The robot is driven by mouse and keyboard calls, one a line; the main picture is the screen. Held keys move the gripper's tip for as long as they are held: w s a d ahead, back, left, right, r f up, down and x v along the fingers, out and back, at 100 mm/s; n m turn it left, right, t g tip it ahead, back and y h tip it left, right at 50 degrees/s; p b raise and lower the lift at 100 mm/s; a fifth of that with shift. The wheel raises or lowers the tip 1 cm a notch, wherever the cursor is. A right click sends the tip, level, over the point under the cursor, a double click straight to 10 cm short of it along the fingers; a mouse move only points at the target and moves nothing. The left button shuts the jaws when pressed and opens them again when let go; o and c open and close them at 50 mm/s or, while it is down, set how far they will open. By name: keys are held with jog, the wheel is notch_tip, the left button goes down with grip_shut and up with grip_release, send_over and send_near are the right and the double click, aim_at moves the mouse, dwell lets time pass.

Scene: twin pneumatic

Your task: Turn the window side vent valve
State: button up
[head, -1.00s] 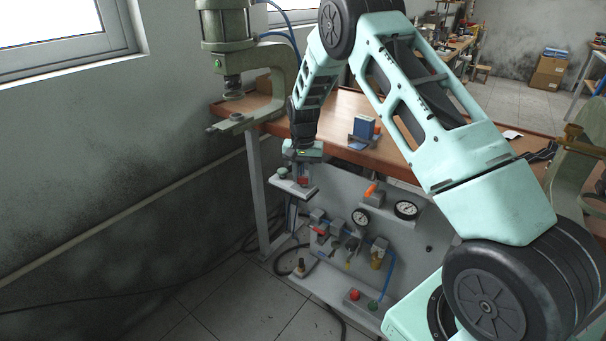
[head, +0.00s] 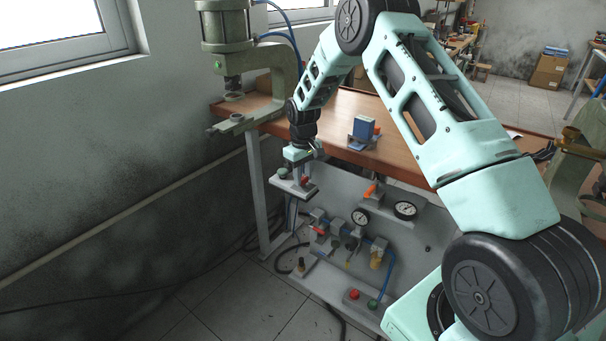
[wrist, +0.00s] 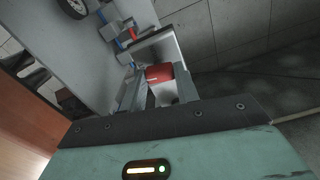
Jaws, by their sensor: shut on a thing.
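The window side vent valve shows as a red handle (head: 306,180) on a small light shelf (head: 283,185) at the left end of the upright panel. In the wrist view the red handle (wrist: 159,73) sits between the finger ends. My gripper (head: 303,174) points down over this shelf and is shut on the red handle. The fingers and wrist hide much of the valve body, so its exact angle is hard to tell.
A wooden bench (head: 400,150) and a green press (head: 228,60) stand behind.

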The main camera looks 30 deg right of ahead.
aim_at(303, 178)
jog(key=shift+n, duration=1)
jog(key=o, duration=1)
jog(key=shift+r, duration=0.1)
notch_tip(303, 178, up, 17)
jog(key=shift+r+b, duration=0.15)
jog(key=shift+b, duration=0.45)
jog(key=shift+a, duration=0.1)
